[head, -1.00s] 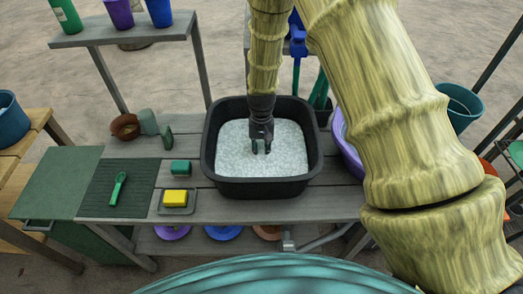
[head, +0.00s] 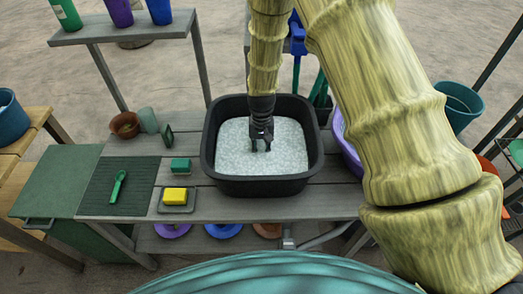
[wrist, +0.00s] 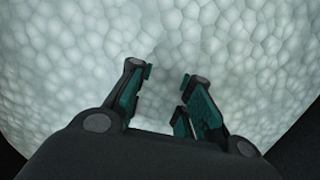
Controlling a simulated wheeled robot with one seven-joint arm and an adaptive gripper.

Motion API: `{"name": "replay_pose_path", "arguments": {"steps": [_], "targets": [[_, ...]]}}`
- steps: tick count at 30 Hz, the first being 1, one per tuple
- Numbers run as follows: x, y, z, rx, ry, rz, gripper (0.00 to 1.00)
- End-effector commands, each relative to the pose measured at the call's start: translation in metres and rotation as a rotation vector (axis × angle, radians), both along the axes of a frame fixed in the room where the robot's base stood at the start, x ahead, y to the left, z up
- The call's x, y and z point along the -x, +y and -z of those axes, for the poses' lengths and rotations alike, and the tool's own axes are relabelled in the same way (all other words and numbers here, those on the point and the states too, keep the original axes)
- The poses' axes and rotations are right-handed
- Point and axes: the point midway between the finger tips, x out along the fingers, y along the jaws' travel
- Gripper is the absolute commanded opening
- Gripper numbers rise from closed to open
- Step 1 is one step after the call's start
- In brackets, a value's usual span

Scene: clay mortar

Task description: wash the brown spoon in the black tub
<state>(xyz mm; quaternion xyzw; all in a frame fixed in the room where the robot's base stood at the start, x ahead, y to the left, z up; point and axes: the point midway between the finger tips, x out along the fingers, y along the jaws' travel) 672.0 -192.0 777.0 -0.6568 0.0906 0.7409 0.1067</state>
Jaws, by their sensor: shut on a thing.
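The black tub (head: 262,187) stands on the grey slatted counter, filled with pale bubbly suds (head: 230,150). My gripper (head: 261,147) points down inside the tub, near its middle, with its fingertips at the suds. In the wrist view, my gripper (wrist: 168,85) has its teal-padded fingers a little apart, with suds (wrist: 165,40) all around. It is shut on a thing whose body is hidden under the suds. No brown spoon shows in any view; the held thing is taken to be it.
Left of the tub are a yellow sponge (head: 175,195) on a small tray, a green block (head: 181,165), and a green spoon (head: 118,187) on a dark ribbed mat. Brown (head: 125,125) and grey-green cups stand behind. A purple basin (head: 346,150) adjoins the tub's right side.

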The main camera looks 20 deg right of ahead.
Motion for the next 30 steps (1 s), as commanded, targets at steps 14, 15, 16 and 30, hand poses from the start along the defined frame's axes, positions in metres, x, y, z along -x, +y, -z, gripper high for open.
{"name": "replay_pose_path", "arguments": {"steps": [14,15,16,30], "targets": [[-0.002,0.007,-0.003,0.0,0.0,0.0,0.07],[-0.002,0.009,-0.003,0.0,0.0,-0.001,0.07],[-0.003,0.01,-0.003,0.001,0.001,-0.001,0.07],[0.001,-0.006,-0.003,0.0,0.0,0.001,0.07]]}}
